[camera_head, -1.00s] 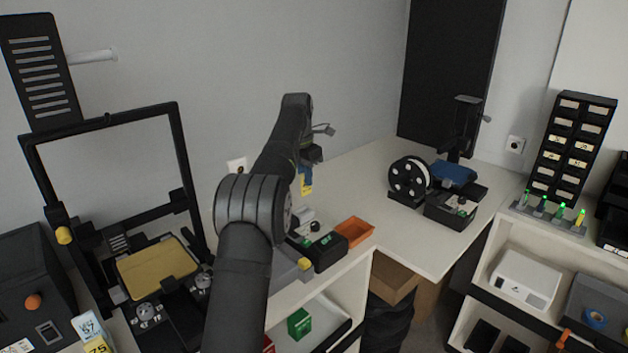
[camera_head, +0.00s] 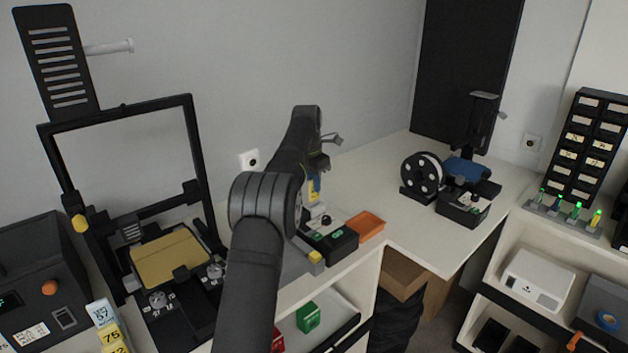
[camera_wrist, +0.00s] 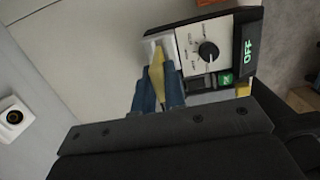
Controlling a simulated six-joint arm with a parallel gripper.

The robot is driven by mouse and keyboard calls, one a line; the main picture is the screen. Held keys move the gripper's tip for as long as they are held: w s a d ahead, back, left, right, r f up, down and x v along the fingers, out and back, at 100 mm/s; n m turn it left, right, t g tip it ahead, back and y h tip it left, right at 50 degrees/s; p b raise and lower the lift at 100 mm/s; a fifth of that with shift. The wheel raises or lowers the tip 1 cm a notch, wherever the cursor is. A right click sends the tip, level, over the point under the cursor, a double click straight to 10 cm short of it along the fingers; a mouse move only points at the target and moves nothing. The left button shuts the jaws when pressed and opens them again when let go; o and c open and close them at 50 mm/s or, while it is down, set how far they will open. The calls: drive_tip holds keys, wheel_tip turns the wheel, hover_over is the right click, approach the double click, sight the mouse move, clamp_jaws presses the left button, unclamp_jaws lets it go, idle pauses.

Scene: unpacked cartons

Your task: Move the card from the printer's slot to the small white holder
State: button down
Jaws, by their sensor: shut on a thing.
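My gripper (camera_wrist: 158,86) has blue fingers shut on a yellow card (camera_wrist: 157,62) in the wrist view. The card points away from the gripper toward a small white piece, likely the white holder (camera_wrist: 150,44), beside a black box with a knob. I cannot tell whether the card touches it. A printer (camera_head: 160,215) with a yellow bed stands at left, and another printer (camera_head: 465,185) at the back right. Neither one's slot is clear.
An orange tray (camera_head: 366,224) sits right of the black box, whose display reads OFF. A spool (camera_head: 422,176) stands farther back. Numbered cards (camera_head: 107,328) stand at the lower left. The bench between the orange tray and the spool is clear.

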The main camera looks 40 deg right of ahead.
sight(314, 200)
drive_tip(key=shift+f, duration=0.15)
drive_tip(key=shift+f, duration=1.65)
drive_tip(key=c, duration=1.4)
unclamp_jaws()
drive_tip(key=shift+r, duration=0.1)
drive_tip(key=r, duration=0.4)
drive_tip(key=a+r, duration=0.1)
drive_tip(key=r, duration=0.6)
drive_tip(key=shift+a+r, duration=0.25)
drive_tip(key=shift+r, duration=0.1)
